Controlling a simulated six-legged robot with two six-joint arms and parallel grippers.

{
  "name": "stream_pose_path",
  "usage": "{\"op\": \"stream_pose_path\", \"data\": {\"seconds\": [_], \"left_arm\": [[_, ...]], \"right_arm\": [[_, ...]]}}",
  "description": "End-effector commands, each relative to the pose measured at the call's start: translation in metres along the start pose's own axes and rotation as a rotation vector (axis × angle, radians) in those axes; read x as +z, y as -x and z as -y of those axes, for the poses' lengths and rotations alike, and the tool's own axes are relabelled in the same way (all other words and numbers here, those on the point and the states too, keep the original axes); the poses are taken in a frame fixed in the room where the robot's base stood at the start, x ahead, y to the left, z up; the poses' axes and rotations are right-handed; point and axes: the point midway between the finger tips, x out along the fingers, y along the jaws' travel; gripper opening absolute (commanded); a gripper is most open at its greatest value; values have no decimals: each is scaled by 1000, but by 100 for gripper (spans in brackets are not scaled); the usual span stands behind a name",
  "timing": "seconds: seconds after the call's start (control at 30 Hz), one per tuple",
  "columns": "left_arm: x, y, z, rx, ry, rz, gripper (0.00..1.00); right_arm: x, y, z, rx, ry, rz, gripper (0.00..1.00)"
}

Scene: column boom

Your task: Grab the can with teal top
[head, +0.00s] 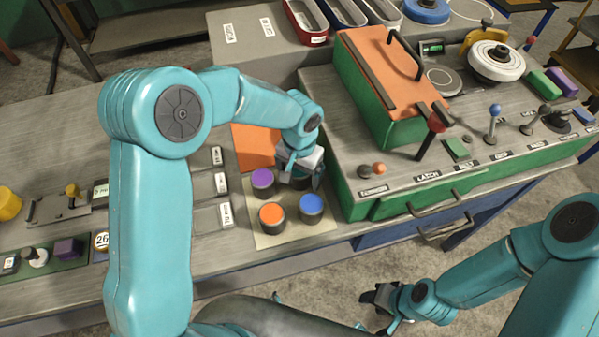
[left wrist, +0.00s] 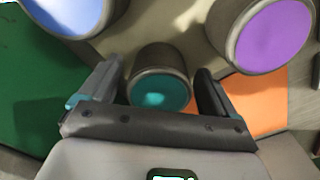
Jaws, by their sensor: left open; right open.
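The can with the teal top (left wrist: 160,92) is dark-sided and stands between the two fingers of my left gripper (left wrist: 156,82) in the left wrist view. Gaps show on both sides of it, so the fingers are open around or just above it; I cannot tell the exact height. In the head view my left gripper (head: 301,172) points down over the back right of the pale mat (head: 292,238) and mostly hides this can. My right gripper (head: 384,302) is open and empty, low in front of the bench, far from the cans.
Close by stand a can with a purple top (head: 263,180), one with an orange top (head: 271,213) and one with a blue top (head: 311,203). A green box with an orange lid (head: 372,85) and a console with levers (head: 490,140) stand to the right.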

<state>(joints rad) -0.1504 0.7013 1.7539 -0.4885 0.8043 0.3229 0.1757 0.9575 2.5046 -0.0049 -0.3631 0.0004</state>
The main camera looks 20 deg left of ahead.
Motion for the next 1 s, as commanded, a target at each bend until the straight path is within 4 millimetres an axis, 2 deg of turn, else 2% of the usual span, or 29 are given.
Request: {"op": "stream_pose_path", "data": {"seconds": [0.17, 0.37, 0.4, 0.77, 0.87, 1.0], "left_arm": [[0, 0, 0, 0, 0, -1, 91], [0, 0, 0, 0, -1, -1, 29], [0, 0, 0, 0, -1, -1, 24], [-1, 7, 0, 0, -1, -4, 24], [-2, 19, 0, -1, -2, -7, 24], [-2, 50, 0, -1, 0, -9, 24]], "right_arm": [[0, 0, 0, 0, 0, 0, 43], [0, 0, 0, 0, 0, 0, 43], [0, 0, 0, 0, 0, 0, 43], [0, -1, 0, 0, 0, 0, 43], [0, -2, -1, 0, 0, 0, 43], [0, -4, -1, 0, 0, 0, 43]]}}
